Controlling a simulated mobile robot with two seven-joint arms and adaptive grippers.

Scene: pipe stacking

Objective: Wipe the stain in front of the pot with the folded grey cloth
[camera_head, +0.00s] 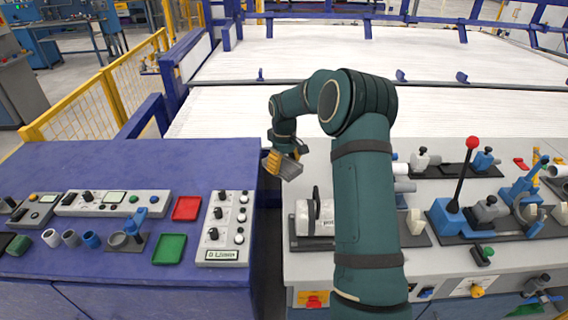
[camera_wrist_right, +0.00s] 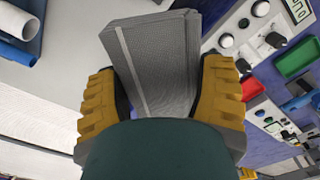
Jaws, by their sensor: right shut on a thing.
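My right gripper (camera_head: 274,160) has yellow fingers and hangs over the gap between the blue bench and the light grey bench. It is shut on the folded grey cloth (camera_head: 289,167). In the right wrist view the cloth (camera_wrist_right: 158,55) sits between both yellow fingers (camera_wrist_right: 162,85), with a pale stripe along it and its far end sticking out past them. The cloth is held in the air, apart from both benches. I cannot make out a stain or clearly identify a pot; my right arm hides part of the light grey bench. My left gripper is not in view.
The blue bench (camera_head: 120,165) carries control boxes (camera_head: 225,228), a red tray (camera_head: 187,208) and a green tray (camera_head: 169,249). A red-knobbed lever (camera_head: 462,175) stands to the right.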

